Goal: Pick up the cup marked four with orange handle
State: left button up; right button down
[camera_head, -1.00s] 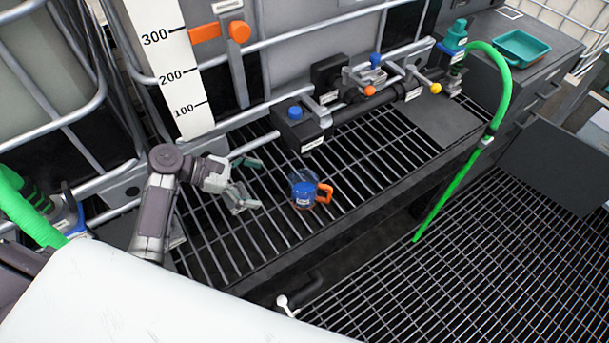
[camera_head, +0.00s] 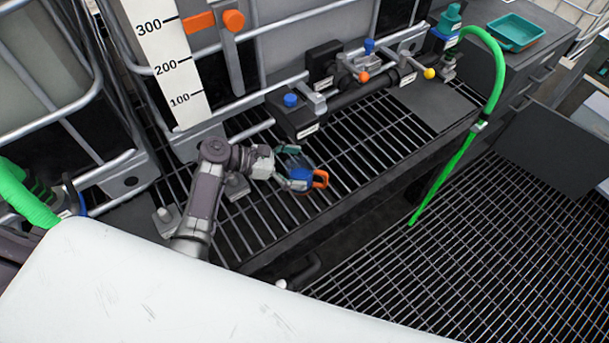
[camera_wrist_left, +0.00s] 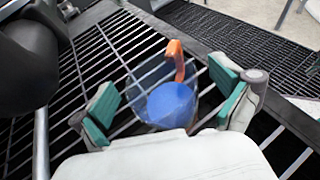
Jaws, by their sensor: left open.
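The cup (camera_head: 301,179) is clear with blue inside and an orange handle (camera_head: 320,179). It stands on the metal grating. No marking on it can be read. My left gripper (camera_head: 294,168) is at the cup and partly covers it in the head view. In the left wrist view the cup (camera_wrist_left: 168,101) sits between the open, teal-padded fingers of my left gripper (camera_wrist_left: 168,105), with gaps to both pads. The orange handle (camera_wrist_left: 176,58) points away from the palm there. My right gripper is not in view.
A manifold pipe (camera_head: 350,103) with small coloured valves runs behind the cup. A green hose (camera_head: 496,85) hangs at the right. A teal tray (camera_head: 515,32) sits on the cabinet at the far right. The grating (camera_head: 375,140) right of the cup is clear.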

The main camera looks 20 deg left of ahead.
pick_arm(q)
jog(key=shift+x, duration=0.9)
jog(key=shift+c, duration=0.3)
jog(key=c, duration=1.3)
jog(key=shift+r, duration=0.15)
